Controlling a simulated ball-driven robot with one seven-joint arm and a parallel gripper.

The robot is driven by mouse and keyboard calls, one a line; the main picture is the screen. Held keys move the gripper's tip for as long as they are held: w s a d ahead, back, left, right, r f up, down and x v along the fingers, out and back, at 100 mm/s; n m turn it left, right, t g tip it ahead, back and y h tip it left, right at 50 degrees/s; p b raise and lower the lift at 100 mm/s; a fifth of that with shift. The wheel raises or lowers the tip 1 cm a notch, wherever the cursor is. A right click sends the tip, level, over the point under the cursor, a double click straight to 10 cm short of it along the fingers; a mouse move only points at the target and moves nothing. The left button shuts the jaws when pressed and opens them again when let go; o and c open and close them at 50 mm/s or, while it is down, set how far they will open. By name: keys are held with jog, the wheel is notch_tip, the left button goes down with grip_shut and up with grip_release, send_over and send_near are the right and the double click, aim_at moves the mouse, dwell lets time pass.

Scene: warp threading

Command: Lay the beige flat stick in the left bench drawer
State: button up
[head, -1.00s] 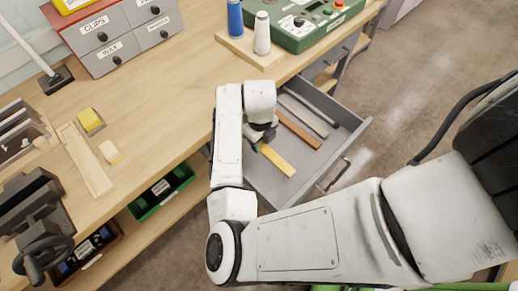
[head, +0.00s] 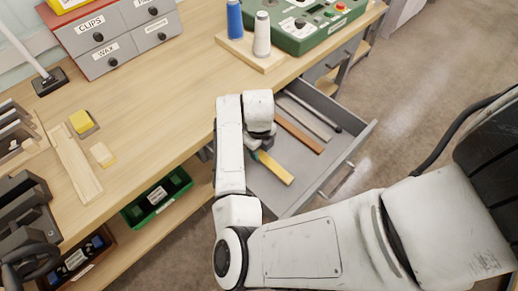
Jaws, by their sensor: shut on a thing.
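The beige flat stick (head: 275,167) shows as a pale yellow bar, slanting down to the right over the near-left part of the open drawer (head: 333,160). My gripper (head: 257,153) is shut on its upper left end, which is partly hidden by my wrist. I cannot tell whether the stick touches the drawer floor. The grey drawer is pulled out from under the bench front. A brown flat stick (head: 298,132) and a grey flat stick (head: 306,119) lie in it, farther back.
A dark rod (head: 316,108) lies along the drawer's far side. A closed drawer (head: 330,63) is farther right under the bench. The bench top (head: 165,100) holds a spool stand (head: 260,55) above the drawer. A green bin (head: 158,196) is on the lower shelf.

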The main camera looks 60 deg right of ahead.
jog(key=shift+f, duration=0.5)
jog(key=o, duration=1.1)
jog(key=shift+c, duration=0.2)
jog(key=shift+r, duration=0.1)
notch_tip(320, 180, up, 13)
